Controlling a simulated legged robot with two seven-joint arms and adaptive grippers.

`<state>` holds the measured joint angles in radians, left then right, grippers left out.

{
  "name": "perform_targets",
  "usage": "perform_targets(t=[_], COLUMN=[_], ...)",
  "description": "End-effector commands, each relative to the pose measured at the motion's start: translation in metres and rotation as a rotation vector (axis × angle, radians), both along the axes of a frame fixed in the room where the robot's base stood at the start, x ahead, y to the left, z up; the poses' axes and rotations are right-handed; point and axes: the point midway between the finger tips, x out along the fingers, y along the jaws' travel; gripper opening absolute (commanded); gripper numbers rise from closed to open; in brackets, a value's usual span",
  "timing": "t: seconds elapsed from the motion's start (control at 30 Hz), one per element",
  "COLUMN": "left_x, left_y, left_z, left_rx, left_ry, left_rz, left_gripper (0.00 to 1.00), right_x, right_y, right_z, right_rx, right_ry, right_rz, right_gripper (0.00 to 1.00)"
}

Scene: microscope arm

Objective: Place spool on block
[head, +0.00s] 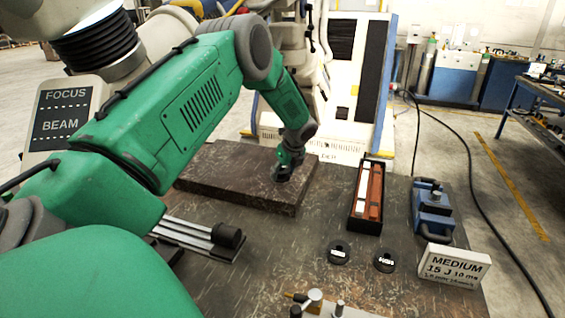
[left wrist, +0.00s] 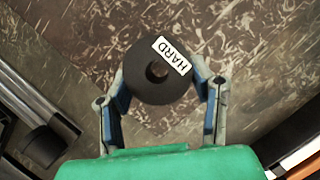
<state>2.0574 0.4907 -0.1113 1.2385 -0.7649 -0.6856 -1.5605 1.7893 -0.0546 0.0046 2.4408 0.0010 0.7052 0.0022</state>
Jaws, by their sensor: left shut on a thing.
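A black spool (left wrist: 160,72) with a white label reading "HARD" sits between the fingers of my left gripper (left wrist: 163,90) in the left wrist view. Both fingers are shut on its sides. In the head view the left gripper (head: 288,168) points down at the right part of the block (head: 225,178), a flat, dark brown mottled slab. The spool (head: 283,174) shows as a dark shape under the gripper, at or just above the block's top; I cannot tell whether it touches. My right gripper is not in view.
A black tray (head: 357,221) with red and white bars, a blue device (head: 432,208) and a "MEDIUM" sign (head: 454,267) stand to the right.

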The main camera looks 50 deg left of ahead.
Motion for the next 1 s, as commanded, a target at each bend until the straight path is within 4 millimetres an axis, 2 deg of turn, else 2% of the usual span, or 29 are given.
perform_targets(t=[0.17, 0.5, 0.53, 0.57, 0.87, 1.0], left_x=[0.0, 0.0, 0.0, 0.0, 0.0, 0.001], left_y=[-0.001, -0.001, -0.001, -0.001, -0.001, -0.004], left_z=[-0.026, -0.029, -0.029, -0.029, -0.028, -0.019], left_rx=[0.0, 0.001, 0.0, 0.0, 0.0, 0.0], left_ry=[0.003, 0.0, 0.0, 0.0, 0.001, -0.001], left_rz=[-0.001, -0.001, -0.001, -0.001, -0.001, -0.001], left_gripper=[0.15, 0.15, 0.59, 0.69, 0.69, 0.69], right_x=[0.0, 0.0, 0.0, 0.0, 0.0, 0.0], right_y=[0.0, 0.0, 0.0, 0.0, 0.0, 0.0], right_z=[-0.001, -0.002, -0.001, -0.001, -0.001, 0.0], right_rx=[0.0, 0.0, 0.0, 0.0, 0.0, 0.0], right_ry=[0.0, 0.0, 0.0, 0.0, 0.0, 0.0], right_rz=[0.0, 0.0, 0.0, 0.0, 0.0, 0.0], right_gripper=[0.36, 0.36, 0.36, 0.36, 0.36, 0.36])
